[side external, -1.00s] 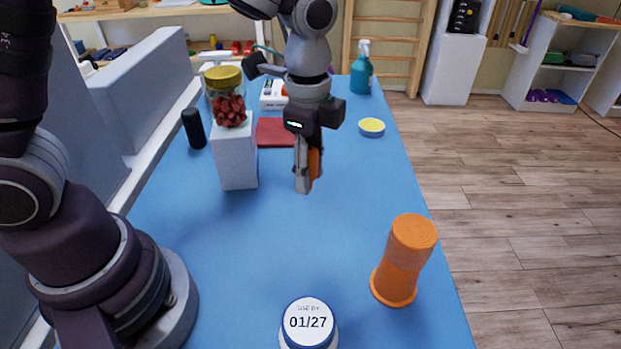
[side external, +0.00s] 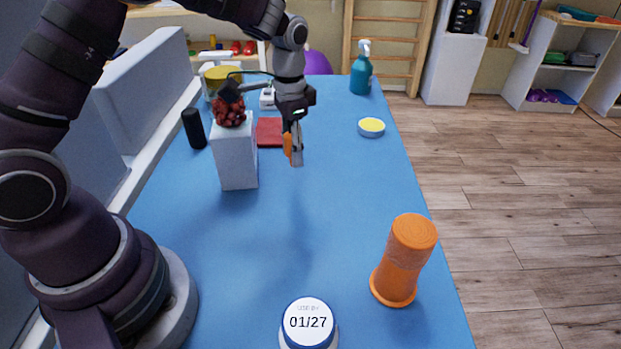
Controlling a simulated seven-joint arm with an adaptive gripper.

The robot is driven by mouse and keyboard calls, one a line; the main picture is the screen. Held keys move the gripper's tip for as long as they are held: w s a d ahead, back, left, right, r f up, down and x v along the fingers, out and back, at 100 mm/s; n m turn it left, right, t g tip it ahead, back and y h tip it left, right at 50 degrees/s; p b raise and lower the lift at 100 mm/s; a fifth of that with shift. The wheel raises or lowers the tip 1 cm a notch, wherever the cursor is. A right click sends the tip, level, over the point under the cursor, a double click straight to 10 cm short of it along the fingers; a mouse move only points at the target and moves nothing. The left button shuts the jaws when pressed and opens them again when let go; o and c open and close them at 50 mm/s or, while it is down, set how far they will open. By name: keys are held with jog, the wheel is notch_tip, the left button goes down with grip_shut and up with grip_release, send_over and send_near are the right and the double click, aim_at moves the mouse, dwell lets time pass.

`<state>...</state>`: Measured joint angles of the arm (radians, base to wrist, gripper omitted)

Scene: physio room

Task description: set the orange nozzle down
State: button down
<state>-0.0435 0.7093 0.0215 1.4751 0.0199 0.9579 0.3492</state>
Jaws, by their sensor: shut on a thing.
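My gripper (side external: 293,156) hangs above the blue table top, right of the white box and in front of the red cloth-like square. It is shut on the orange nozzle (side external: 288,146), a small orange piece showing at the left side of the fingers. Most of the nozzle is hidden by the fingers. A soft shadow on the blue surface below suggests the gripper is raised above it.
A white box (side external: 235,160) with a dark red berry-like cluster (side external: 229,112) stands left of my gripper. The middle is clear.

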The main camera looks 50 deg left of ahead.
aim_at(295, 196)
notch_tip(295, 196, down, 7)
jog(key=shift+f, duration=0.1)
jog(key=shift+f, duration=0.1)
jog(key=c, duration=0.9)
grip_release()
